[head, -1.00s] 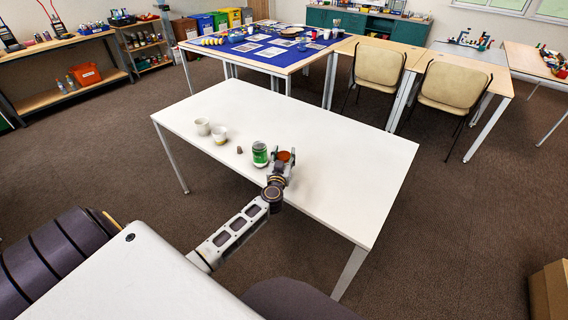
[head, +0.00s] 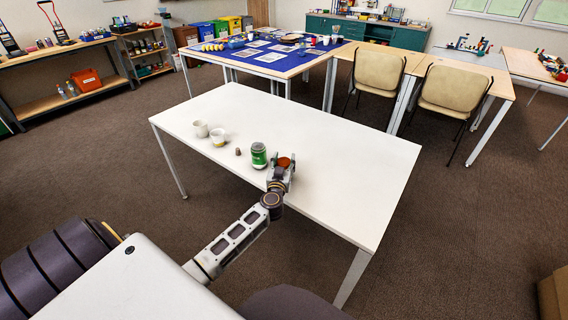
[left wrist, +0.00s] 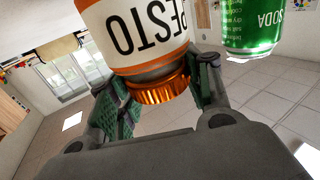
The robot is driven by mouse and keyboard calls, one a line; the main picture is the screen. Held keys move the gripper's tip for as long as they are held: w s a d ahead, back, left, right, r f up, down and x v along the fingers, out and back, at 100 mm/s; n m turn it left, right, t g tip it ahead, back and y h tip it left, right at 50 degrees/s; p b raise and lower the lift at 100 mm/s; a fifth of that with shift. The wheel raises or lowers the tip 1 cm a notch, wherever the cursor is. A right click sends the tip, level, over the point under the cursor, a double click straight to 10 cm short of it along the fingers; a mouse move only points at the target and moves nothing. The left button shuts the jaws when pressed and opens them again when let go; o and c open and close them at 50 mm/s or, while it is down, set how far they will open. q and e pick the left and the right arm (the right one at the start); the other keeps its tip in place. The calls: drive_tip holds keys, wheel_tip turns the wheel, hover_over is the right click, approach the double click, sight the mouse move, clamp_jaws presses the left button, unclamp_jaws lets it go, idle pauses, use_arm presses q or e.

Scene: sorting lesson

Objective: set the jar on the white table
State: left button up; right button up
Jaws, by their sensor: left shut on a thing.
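The jar (left wrist: 135,35) has a white PESTO label and an orange lid, and it fills the upper middle of the left wrist view. My left gripper (left wrist: 160,92) is shut on it near the lid, one finger on each side. In the head view the brown-orange lid (head: 284,162) shows between the fingers of my left gripper (head: 281,173), over the near side of the white table (head: 330,160). I cannot tell whether the jar's base touches the table. My right gripper is not in view.
A green soda can (head: 259,156) stands just left of the jar. A small brown object (head: 238,152), a yellow-white cup (head: 218,137) and a white cup (head: 201,129) stand farther left. The table's right part is clear.

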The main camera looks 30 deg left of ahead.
use_arm(q)
drive_tip(key=shift+f, duration=0.1)
drive_tip(key=o, duration=1.1)
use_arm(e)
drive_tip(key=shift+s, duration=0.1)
use_arm(q)
drive_tip(key=shift+v, duration=0.8)
drive_tip(key=p+v, duration=0.1)
drive_tip(key=v, duration=0.2)
drive_tip(key=shift+d, duration=0.1)
drive_tip(key=shift+p+v, duration=0.45)
drive_tip(key=shift+v, duration=3.2)
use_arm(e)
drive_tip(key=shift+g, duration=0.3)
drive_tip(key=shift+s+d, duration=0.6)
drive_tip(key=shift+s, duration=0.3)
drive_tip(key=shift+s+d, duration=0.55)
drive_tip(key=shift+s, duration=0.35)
